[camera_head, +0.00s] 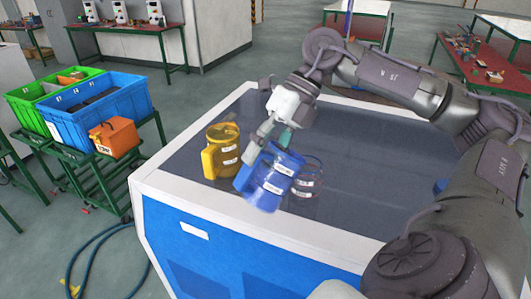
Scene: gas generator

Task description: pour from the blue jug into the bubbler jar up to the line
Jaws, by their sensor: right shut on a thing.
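My right gripper (273,136) is shut on the blue jug (268,182) and holds it tilted over the dark top of the workbench. The jug carries white labels. A clear jar (310,178) with reddish markings, likely the bubbler jar, shows just to the right of the jug and partly behind it. Its line and any liquid level are too small to make out. I cannot tell whether the jug touches the jar or whether liquid flows. My left gripper is not in view.
A yellow jug (222,152) stands upright on the workbench (190,201), left of the blue jug. A blue object (440,185) at the right is partly hidden by my right arm. Blue and green crates and an orange box (115,138) stand on a green rack at left.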

